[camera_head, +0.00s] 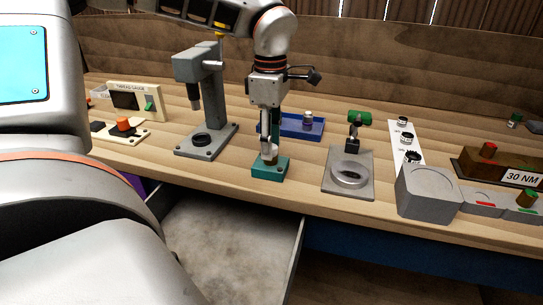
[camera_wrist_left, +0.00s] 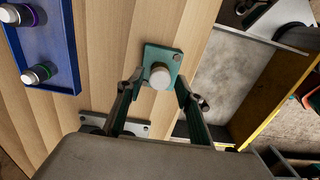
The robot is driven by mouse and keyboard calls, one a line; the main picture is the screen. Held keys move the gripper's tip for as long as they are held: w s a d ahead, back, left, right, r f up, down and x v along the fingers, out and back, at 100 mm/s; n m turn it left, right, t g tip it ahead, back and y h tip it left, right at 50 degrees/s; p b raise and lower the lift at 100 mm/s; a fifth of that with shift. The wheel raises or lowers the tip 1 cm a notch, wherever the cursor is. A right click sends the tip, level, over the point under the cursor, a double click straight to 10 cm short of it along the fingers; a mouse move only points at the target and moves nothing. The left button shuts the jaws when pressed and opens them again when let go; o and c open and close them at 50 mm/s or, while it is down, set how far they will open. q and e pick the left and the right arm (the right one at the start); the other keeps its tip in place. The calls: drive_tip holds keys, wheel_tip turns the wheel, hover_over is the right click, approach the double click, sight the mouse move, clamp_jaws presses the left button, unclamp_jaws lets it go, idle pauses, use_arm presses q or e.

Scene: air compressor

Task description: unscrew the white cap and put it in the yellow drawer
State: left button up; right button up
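The white cap (camera_wrist_left: 160,77) sits on a small teal base block (camera_wrist_left: 150,62) near the front edge of the bench. In the head view the cap (camera_head: 270,155) is partly hidden by a finger, on the teal block (camera_head: 270,168). My left gripper (camera_head: 268,146) points down over it. In the wrist view its two fingers (camera_wrist_left: 160,82) stand open on either side of the cap, with gaps visible. An open drawer (camera_head: 235,235) lies below the bench front, with a bare grey inside. The wrist view shows its yellow edge (camera_wrist_left: 281,105). My right gripper is not in view.
A blue tray (camera_head: 290,133) with small capped bottles stands behind the block. A grey press stand (camera_head: 212,100) is to the left, a metal plate fixture (camera_head: 348,177) to the right. A grey block (camera_head: 428,193) stands further right. The drawer's inside is clear.

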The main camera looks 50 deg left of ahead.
use_arm(q)
clamp_jaws()
drive_tip(key=shift+s+f, duration=0.1)
drive_tip(key=shift+f, duration=0.05)
idle(0.6)
